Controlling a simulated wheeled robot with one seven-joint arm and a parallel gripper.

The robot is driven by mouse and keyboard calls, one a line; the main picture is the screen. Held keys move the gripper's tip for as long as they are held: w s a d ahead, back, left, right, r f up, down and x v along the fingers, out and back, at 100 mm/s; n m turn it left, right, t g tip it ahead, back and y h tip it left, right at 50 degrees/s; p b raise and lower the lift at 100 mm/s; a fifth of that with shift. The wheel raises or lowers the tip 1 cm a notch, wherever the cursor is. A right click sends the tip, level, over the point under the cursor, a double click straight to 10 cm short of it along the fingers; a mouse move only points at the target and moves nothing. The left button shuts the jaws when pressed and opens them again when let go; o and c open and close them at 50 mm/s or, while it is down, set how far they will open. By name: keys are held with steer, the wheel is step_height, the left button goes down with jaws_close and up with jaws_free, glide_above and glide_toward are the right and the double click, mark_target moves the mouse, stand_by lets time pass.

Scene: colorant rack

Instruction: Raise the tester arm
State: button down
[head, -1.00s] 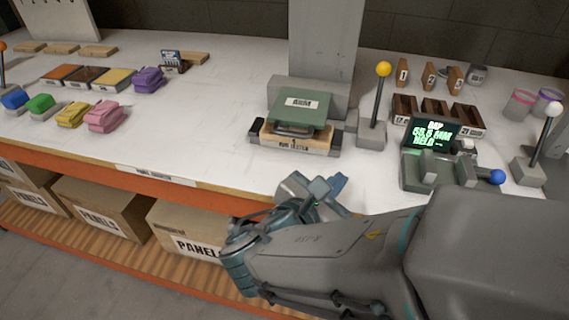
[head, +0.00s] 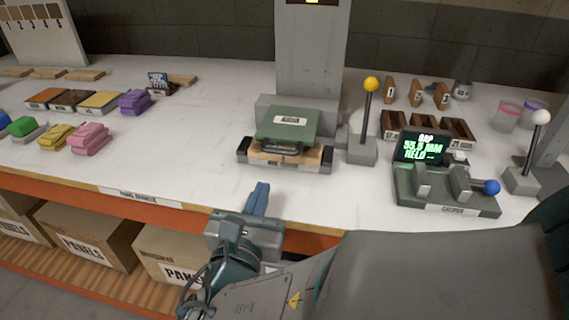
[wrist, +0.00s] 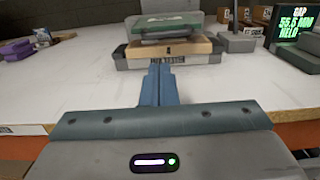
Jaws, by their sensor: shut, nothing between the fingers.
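The tester arm is a green block labelled "ARM" (head: 285,124) on the tester (head: 284,152) at the middle of the bench. It sits low over a tan panel on the tester base. A lever with a yellow knob (head: 371,85) stands upright just right of the tester. In the wrist view the green arm (wrist: 166,24) shows at the top, above the tan panel. My gripper (head: 260,186) is shut and empty. It is over the bench's front edge, in front of the tester and apart from it. Its blue fingers (wrist: 158,72) point toward the tester base.
A caliper (head: 445,187) with a lit screen and blue knob stands at right. A white-knobbed lever (head: 541,118) is farther right. Brown blocks stand behind the caliper. Coloured cloths and panels lie at left. Bare bench lies between them and the tester.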

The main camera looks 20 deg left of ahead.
steer(key=w, duration=0.7)
steer(key=shift+a+r, duration=0.1)
steer(key=shift+a, duration=0.3)
